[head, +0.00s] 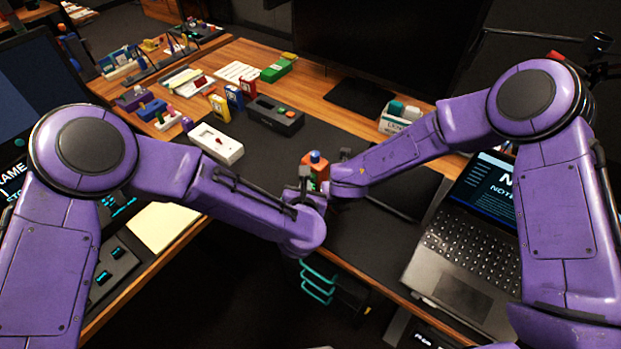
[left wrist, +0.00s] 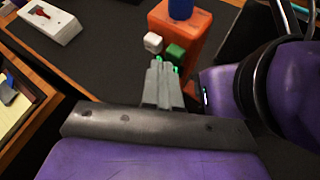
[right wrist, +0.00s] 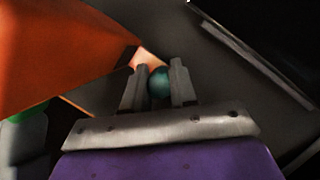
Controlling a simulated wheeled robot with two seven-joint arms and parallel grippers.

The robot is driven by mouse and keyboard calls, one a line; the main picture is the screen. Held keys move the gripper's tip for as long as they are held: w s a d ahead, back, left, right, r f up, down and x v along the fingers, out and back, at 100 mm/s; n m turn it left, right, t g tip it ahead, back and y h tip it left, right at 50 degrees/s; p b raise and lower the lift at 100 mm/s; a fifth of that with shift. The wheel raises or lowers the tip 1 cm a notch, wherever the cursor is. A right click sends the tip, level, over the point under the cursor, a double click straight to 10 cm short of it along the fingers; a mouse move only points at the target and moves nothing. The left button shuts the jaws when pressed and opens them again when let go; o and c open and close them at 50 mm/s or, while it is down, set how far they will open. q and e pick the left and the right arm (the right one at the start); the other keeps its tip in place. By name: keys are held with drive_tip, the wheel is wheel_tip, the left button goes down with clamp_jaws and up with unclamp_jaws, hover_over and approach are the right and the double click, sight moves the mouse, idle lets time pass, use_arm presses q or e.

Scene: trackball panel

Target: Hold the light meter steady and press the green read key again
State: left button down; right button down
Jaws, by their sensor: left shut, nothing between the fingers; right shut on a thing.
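The light meter is an orange block (head: 317,170) with a blue dome on top, standing near the middle of the dark mat. In the left wrist view its orange body (left wrist: 190,38) carries a white key (left wrist: 152,42) and a green read key (left wrist: 175,53). My left gripper (left wrist: 162,66) is shut and empty, its tips right by the green key; I cannot tell whether they touch. My right gripper (right wrist: 160,68) is shut on the meter from the other side, with a teal round part between its fingers. The exact grip is partly hidden. The orange body (right wrist: 60,50) fills that view's upper left.
A white box with a red mark (head: 216,143) and a dark box with coloured buttons (head: 274,114) lie behind left. An open laptop (head: 470,235) stands at right, a monitor (head: 375,45) at the back. Bare mat lies behind the meter.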

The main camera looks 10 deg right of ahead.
use_arm(q)
drive_tip(key=shift+w+d, duration=0.2)
idle(0.5)
drive_tip(key=shift+s+a, duration=0.6)
drive_tip(key=shift+s+a, duration=1.75)
drive_tip(key=shift+a, duration=0.1)
drive_tip(key=s+a+r, duration=0.1)
drive_tip(key=s+r, duration=0.5)
drive_tip(key=s, duration=0.1)
drive_tip(key=shift+r, duration=0.4)
